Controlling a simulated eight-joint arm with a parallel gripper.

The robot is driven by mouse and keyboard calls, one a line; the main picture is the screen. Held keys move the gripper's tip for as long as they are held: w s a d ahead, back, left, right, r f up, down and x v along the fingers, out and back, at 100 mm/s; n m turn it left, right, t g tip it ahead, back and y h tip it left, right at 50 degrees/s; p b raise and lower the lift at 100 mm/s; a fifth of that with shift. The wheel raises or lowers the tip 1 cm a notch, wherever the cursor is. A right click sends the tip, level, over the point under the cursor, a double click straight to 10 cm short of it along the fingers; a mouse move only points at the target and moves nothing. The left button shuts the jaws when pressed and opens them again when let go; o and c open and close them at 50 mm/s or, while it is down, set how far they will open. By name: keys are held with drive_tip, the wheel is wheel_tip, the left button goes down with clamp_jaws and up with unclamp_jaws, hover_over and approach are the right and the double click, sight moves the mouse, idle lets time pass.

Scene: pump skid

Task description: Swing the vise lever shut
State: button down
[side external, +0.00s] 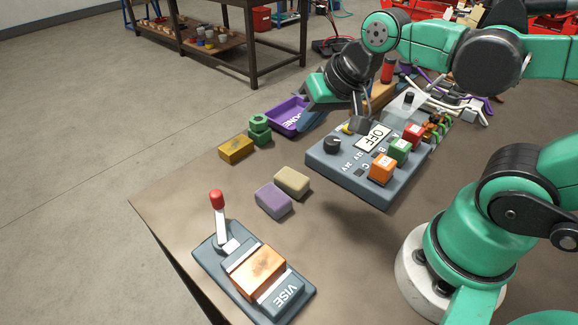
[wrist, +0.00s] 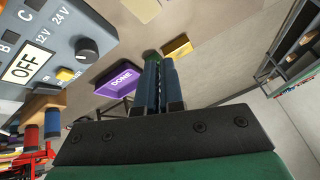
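The vise (side external: 284,300) is a dark grey block at the table's front left in the side external view. Its lever (side external: 221,225) has a pale shaft and a red knob and stands roughly upright at the vise's far end. An orange-brown block (side external: 258,270) sits between the vise jaws. My gripper (side external: 361,124) is well away from the lever, over the control panel's far side. In the wrist view its two dark fingers (wrist: 160,62) lie nearly together with nothing visible between them. The vise and lever are not visible in the wrist view.
The control panel (side external: 335,165), with coloured blocks and an OFF sign, lies between my gripper and base.

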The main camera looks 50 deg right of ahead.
sight(219, 217)
drive_tip(key=a+m+g+y, duration=0.1)
drive_tip(key=m, duration=0.5)
drive_tip(key=w+a+m+g+y, duration=0.1)
drive_tip(key=m+g, duration=0.1)
drive_tip(key=m, duration=0.4)
drive_tip(key=w+a+m+g+y, duration=0.1)
drive_tip(key=a+m, duration=0.1)
drive_tip(key=m, duration=0.4)
drive_tip(key=shift+w+a+r+m, duration=0.1)
drive_tip(key=shift+w+r+m, duration=0.1)
drive_tip(key=shift+w+m, duration=0.1)
drive_tip(key=x, duration=1)
drive_tip(key=shift+s+a, duration=0.1)
drive_tip(key=shift+s, duration=0.15)
drive_tip(key=shift+w+a, duration=0.25)
drive_tip(key=shift+a, duration=0.35)
drive_tip(key=shift+w+a, duration=0.2)
drive_tip(key=shift+a, duration=0.35)
drive_tip(key=shift+w+a, duration=0.35)
drive_tip(key=shift+a, duration=0.35)
